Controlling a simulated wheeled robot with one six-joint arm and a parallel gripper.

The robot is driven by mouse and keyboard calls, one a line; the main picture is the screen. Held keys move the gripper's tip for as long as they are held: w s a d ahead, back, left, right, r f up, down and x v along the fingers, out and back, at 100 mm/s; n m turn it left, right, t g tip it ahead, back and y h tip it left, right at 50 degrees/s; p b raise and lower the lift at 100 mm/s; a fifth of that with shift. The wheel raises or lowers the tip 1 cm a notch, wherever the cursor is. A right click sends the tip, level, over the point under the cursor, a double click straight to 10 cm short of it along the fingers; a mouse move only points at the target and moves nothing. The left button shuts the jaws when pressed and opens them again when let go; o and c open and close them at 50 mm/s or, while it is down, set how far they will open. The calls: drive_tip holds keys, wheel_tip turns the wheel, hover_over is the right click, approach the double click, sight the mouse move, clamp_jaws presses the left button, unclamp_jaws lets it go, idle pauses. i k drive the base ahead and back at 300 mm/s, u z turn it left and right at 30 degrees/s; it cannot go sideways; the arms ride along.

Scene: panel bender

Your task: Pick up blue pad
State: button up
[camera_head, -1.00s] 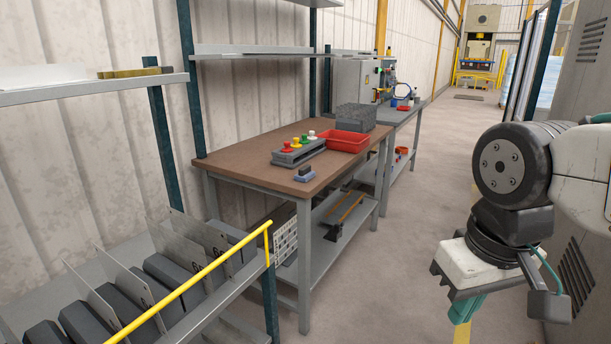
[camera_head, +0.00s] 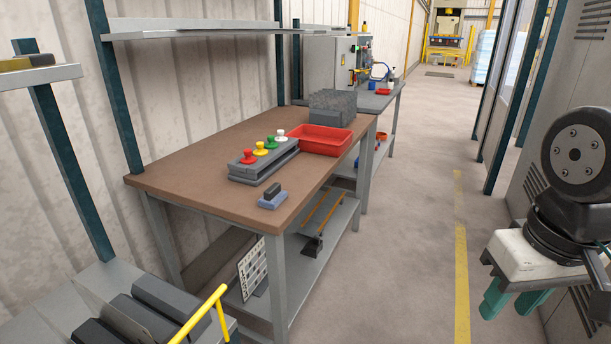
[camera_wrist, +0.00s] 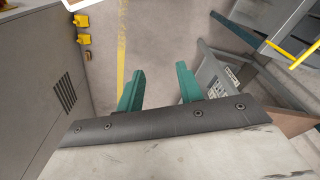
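The blue pad (camera_head: 272,201) lies near the front edge of the brown-topped workbench (camera_head: 190,182), with a dark block (camera_head: 272,190) on top of it. My gripper (camera_head: 512,302) hangs at the right of the head view, well apart from the bench, pointing down. In the wrist view its two teal fingers (camera_wrist: 158,90) stand apart with only floor between them, so it is open and empty. The pad cannot be made out in the wrist view.
A grey holder (camera_head: 262,162) with red, yellow, green and white knobs stands behind the pad. A yellow rail (camera_head: 205,316) is at front left. The aisle floor (camera_head: 400,250) is clear.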

sight(273, 196)
drive_tip(key=u, duration=0.05)
drive_tip(key=i, duration=1.3)
drive_tip(key=u, duration=0.3)
